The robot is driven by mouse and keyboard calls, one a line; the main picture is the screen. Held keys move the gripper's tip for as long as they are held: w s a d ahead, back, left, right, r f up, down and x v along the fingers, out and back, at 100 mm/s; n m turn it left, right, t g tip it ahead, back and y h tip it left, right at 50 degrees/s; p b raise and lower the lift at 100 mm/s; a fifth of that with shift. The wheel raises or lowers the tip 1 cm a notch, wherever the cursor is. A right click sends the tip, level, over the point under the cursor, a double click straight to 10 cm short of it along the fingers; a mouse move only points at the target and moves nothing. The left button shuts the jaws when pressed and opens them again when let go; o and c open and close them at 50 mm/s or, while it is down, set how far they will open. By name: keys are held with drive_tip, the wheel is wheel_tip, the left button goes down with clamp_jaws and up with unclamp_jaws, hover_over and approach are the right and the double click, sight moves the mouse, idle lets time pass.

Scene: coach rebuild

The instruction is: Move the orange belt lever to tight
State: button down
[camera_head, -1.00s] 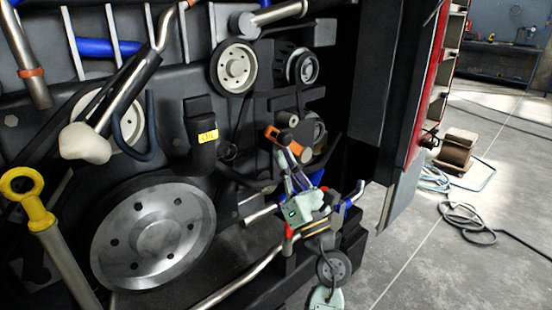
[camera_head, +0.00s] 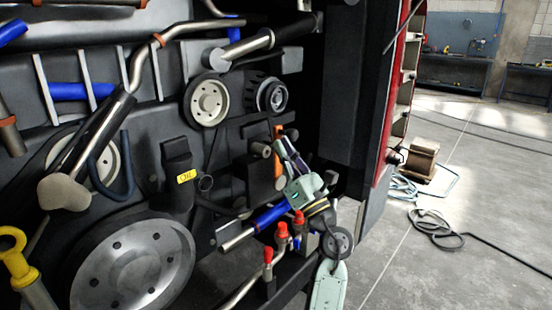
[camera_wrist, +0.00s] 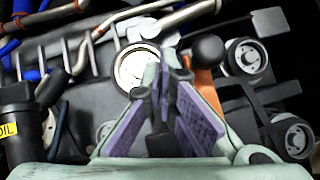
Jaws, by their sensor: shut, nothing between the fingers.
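The orange belt lever (camera_head: 278,146) stands roughly upright in the head view, beside the small pulleys of the engine. In the wrist view the lever (camera_wrist: 203,85) has a black ball knob at its top and lies just right of the fingers. My gripper (camera_head: 284,139) is at the lever's right side in the head view. Its purple-padded fingers (camera_wrist: 167,63) are shut and hold nothing. The fingers partly hide the lever's lower part, and I cannot tell whether they touch it. No tight marking is readable.
Two small pulleys (camera_head: 207,102) (camera_head: 271,96) sit above the lever. A blue hose (camera_head: 271,214) and red-capped fittings (camera_head: 282,231) lie close below my gripper. The black bay wall (camera_head: 345,90) is to the right. Open floor (camera_head: 400,270) lies beyond it.

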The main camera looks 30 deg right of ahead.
drive_tip(key=shift+w+d+r, duration=0.15)
drive_tip(key=shift+w+d, duration=0.05)
drive_tip(key=shift+d, duration=0.25)
idle(0.4)
